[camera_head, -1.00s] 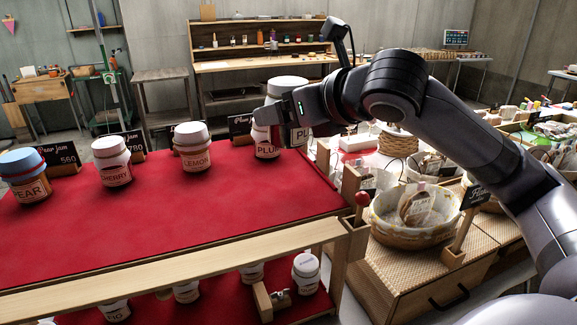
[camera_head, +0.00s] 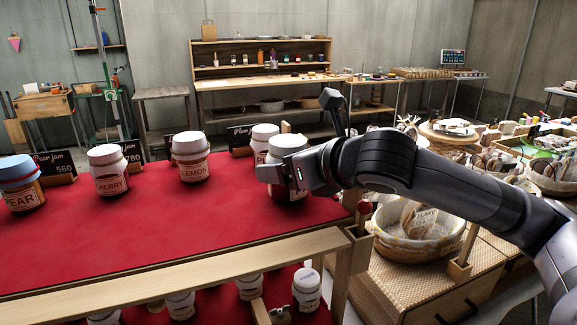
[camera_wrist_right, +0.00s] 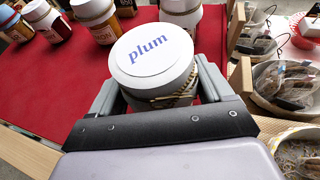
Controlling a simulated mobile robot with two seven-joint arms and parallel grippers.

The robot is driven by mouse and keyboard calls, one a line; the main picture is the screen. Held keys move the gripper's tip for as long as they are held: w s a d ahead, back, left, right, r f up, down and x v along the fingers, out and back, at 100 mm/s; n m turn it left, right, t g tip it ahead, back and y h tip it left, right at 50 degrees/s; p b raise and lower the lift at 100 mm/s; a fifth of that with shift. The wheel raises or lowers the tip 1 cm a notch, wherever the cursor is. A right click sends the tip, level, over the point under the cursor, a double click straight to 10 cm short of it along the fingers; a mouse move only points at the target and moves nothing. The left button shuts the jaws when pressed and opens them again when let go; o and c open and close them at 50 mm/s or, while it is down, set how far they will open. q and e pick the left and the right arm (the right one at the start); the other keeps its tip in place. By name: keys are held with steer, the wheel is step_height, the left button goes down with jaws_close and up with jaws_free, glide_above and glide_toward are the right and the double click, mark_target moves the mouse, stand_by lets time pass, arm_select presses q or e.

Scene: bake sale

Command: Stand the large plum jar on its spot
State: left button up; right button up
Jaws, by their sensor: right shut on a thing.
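The large plum jar (camera_head: 289,146) has a white lid and a dark body. In the right wrist view its lid (camera_wrist_right: 152,50) reads "plum". My right gripper (camera_wrist_right: 158,88) is shut around the jar, one finger on each side. In the head view the gripper (camera_head: 290,179) covers part of the label. The jar looks upright at the right end of the red cloth shelf (camera_head: 130,232); I cannot tell whether its base touches the cloth. A smaller plum jar (camera_head: 262,132) stands just behind it to the left. My left gripper is out of view.
A lemon jar (camera_head: 191,157), a cherry jar (camera_head: 108,169) and a pear jar (camera_head: 20,184) stand in a row to the left, with price signs behind. The front of the cloth is clear. A basket (camera_head: 415,243) stands right of the shelf. Several jars fill the lower shelf.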

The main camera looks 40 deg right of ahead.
steer(key=o, duration=1.3)
steer(key=shift+f, duration=0.1)
steer(key=shift+s+r, duration=0.3)
steer(key=shift+s, duration=0.05)
steer(key=v, duration=0.4)
steer(key=shift+s+d+r, duration=0.1)
steer(key=shift+s+r, duration=0.05)
steer(key=shift+s, duration=0.15)
steer(key=b+v, duration=0.1)
steer(key=b, duration=0.2)
steer(key=shift+s, duration=0.35)
steer(key=b+v, duration=0.2)
steer(key=shift+s+b, duration=0.1)
steer(key=shift+b, duration=0.2)
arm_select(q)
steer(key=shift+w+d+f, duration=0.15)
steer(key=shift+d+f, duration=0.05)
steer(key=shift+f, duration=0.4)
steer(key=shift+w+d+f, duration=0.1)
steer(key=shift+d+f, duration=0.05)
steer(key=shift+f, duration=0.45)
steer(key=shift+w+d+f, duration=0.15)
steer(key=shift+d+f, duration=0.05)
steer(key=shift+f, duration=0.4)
arm_select(e)
steer(key=shift+v, duration=1.4)
